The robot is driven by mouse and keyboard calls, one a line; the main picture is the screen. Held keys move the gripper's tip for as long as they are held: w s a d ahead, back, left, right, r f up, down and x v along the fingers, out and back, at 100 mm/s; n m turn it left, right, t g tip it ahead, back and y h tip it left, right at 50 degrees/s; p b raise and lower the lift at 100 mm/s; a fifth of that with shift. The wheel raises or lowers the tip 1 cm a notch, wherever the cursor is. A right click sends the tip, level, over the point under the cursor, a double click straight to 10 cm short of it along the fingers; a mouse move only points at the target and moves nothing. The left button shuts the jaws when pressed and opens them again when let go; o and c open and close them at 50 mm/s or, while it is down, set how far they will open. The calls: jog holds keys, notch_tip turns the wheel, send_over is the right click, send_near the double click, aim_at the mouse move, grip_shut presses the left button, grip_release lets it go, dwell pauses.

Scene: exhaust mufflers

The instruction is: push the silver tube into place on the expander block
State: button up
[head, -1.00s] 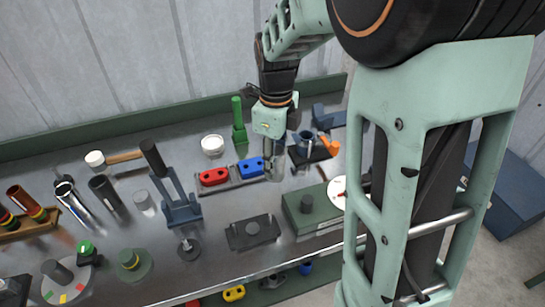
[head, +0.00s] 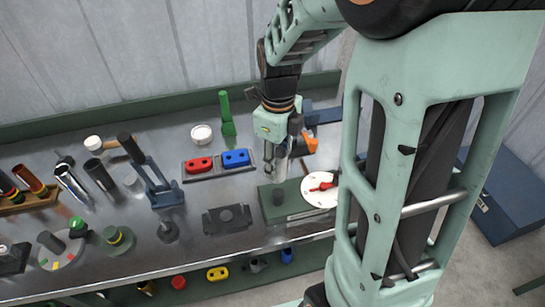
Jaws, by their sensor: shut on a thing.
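My gripper (head: 283,147) points down over the back right of the bench, shut on the silver tube (head: 281,166). The tube hangs upright below the fingers, and its upper part is hidden by them. A green block (head: 303,208) with a short dark post (head: 278,197) and a white dial (head: 321,193) with a red pointer stands just in front of it; I take this as the expander block. In the head view the tube's lower end appears close behind the post, not around it. I cannot tell how high the tube is above the bench.
A tray with a red part (head: 199,165) and a blue part (head: 236,158) lies left of the gripper. A green upright clamp (head: 227,113) and an orange-handled tool (head: 309,143) are behind. A dark plate (head: 227,219) and blue lever stand (head: 165,194) are left of the block.

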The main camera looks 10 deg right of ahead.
jog(key=shift+s+d, duration=0.1)
jog(key=shift+s, duration=0.1)
jog(key=shift+r, duration=0.1)
jog(key=b, duration=0.5)
send_over(278, 192)
jog(key=shift+f, duration=3.3)
jog(key=shift+f, duration=0.2)
jog(key=shift+f+b, duration=1.55)
jog(key=shift+f, duration=0.75)
jog(key=o, duration=1.2)
jog(key=shift+c, duration=0.2)
jog(key=shift+r, duration=0.1)
